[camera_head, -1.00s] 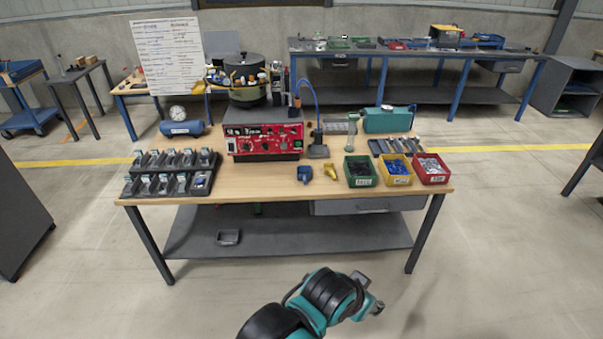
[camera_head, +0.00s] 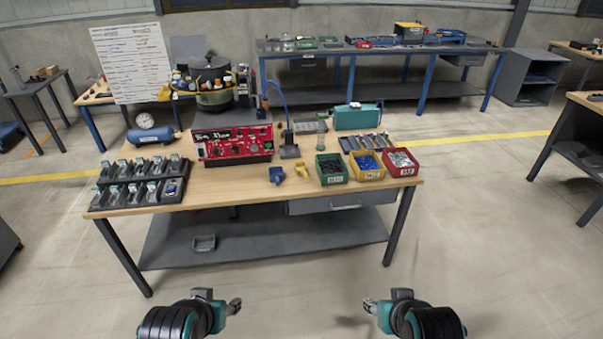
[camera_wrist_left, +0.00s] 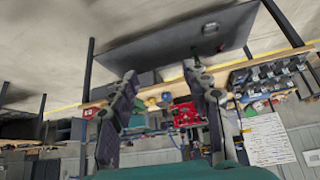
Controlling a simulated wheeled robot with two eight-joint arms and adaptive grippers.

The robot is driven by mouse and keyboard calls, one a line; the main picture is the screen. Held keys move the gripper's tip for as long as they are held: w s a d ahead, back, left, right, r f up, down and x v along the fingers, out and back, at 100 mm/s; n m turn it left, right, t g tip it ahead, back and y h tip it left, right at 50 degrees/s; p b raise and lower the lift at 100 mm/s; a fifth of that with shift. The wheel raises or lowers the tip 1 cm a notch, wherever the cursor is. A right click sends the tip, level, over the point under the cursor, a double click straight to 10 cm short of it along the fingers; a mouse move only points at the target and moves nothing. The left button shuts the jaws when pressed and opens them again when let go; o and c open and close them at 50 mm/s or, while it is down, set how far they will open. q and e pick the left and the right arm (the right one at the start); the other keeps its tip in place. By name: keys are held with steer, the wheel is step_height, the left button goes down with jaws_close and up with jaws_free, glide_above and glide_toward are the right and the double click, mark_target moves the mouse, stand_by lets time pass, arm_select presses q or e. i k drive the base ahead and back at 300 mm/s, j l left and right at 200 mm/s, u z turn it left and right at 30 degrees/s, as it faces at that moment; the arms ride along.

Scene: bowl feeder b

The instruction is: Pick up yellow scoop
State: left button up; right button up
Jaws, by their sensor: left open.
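The yellow scoop (camera_head: 302,170) lies on the wooden bench top (camera_head: 240,187) near its front edge, between a blue scoop (camera_head: 276,174) and the green bin. In the left wrist view, which is upside down and blurred, a small yellow patch (camera_wrist_left: 150,101) between the fingers looks like this scoop, some distance away. My left gripper (camera_head: 235,306) is in front of the bench, well short of the scoop; its fingers are apart and empty in the left wrist view (camera_wrist_left: 162,80). My right gripper (camera_head: 370,306) is also in front of the bench; its jaws are too small to judge.
Green (camera_head: 331,169), yellow (camera_head: 367,166) and red (camera_head: 401,163) parts bins stand right of the scoop. A red control box (camera_head: 232,143) with the bowl feeder (camera_head: 214,98) is behind. A black fixture tray (camera_head: 142,184) is at left. Open floor lies before the bench.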

mark_target(300, 168)
steer(key=i+z, duration=0.1)
steer(key=z, duration=0.5)
steer(key=i+j+z, duration=0.7)
steer(key=i+j, duration=0.15)
steer(key=j, duration=0.2)
steer(key=i+j, duration=0.2)
steer(key=j, duration=0.15)
steer(key=i+j, duration=0.25)
